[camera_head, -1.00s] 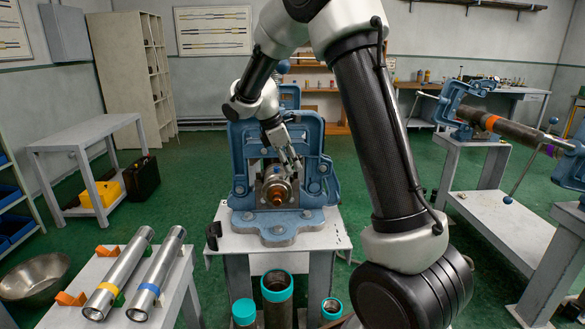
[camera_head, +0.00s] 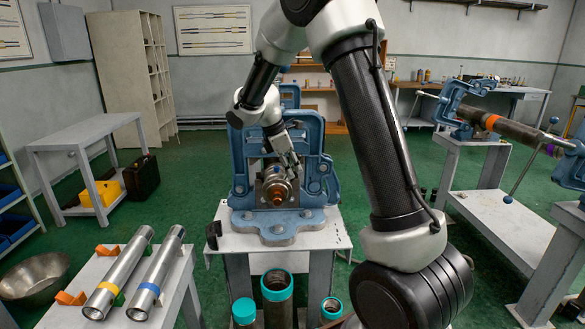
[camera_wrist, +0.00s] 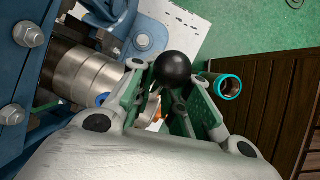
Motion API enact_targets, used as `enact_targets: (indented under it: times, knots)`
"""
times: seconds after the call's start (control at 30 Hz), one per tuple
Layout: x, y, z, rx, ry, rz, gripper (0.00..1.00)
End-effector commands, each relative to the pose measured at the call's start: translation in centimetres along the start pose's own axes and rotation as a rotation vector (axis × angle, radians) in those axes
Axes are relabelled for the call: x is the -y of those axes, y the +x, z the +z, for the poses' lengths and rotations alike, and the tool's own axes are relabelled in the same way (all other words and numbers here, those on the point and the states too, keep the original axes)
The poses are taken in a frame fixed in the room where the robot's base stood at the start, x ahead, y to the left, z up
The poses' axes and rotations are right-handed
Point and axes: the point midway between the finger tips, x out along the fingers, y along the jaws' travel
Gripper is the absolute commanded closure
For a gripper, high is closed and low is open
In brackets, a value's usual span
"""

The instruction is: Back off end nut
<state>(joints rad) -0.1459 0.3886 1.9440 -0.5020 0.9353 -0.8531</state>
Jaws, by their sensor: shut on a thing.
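The tool assembly is a silver ringed cylinder (camera_wrist: 85,78) clamped in a blue vise (camera_head: 240,175). It shows end-on in the head view, with an orange tip (camera_head: 277,193) facing me. The end nut (camera_head: 279,183) is at this near end. My gripper (camera_head: 291,166) reaches down to it from the upper right. In the wrist view, the green-padded fingers (camera_wrist: 166,112) close around the near end, with silver and orange showing between them. The exact contact is partly hidden. A black ball (camera_wrist: 173,70) shows between the fingers; its attachment is unclear.
The vise stands on a pale stand (camera_head: 230,243). Teal-rimmed pipes (camera_head: 277,285) stand below it. Two silver tubes (camera_head: 158,270) lie on a side table at left. Another vise holds a long pipe (camera_head: 512,131) at right. Green floor is open between.

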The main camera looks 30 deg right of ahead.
Motion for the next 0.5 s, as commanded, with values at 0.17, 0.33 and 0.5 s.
enact_targets:
  times: [0.17, 0.33, 0.5]
  knots:
    - [-0.23, -0.41, 0.27, 0.003, 0.003, 0.007, 1.00]
    - [-0.28, -0.62, 0.16, 0.024, 0.000, 0.005, 1.00]
    - [-0.50, -1.18, -0.34, 0.091, -0.012, -0.001, 1.00]
